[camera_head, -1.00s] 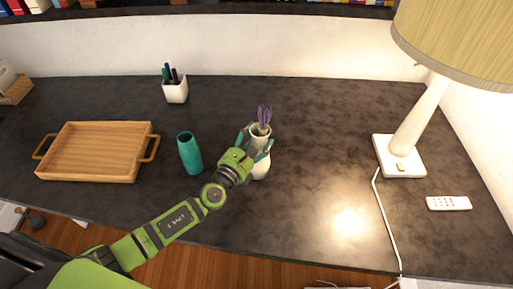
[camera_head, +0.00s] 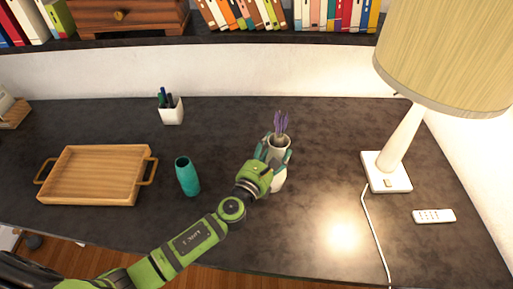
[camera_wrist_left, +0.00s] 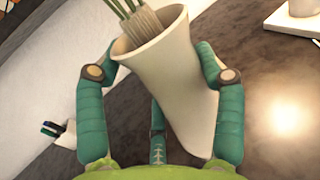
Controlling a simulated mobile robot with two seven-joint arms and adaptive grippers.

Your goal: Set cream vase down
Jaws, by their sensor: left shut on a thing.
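The cream vase (camera_head: 279,182) with purple flowers (camera_head: 281,123) in it is held by my left gripper (camera_head: 268,158) over the middle of the dark desk. In the left wrist view the cream vase (camera_wrist_left: 172,70) sits between the teal fingers of my left gripper (camera_wrist_left: 155,95), with green stems at its mouth. The vase looks close to upright in the head view. I cannot tell whether its base touches the desk, as the gripper hides part of it. My right gripper is not in any view.
A teal vase (camera_head: 188,177) stands left of my gripper. A wooden tray (camera_head: 95,201) lies further left and a white pen cup (camera_head: 171,114) stands behind. A lamp (camera_head: 386,184) with a cord and a white remote (camera_head: 434,216) are at right. The desk (camera_head: 310,235) in front is clear.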

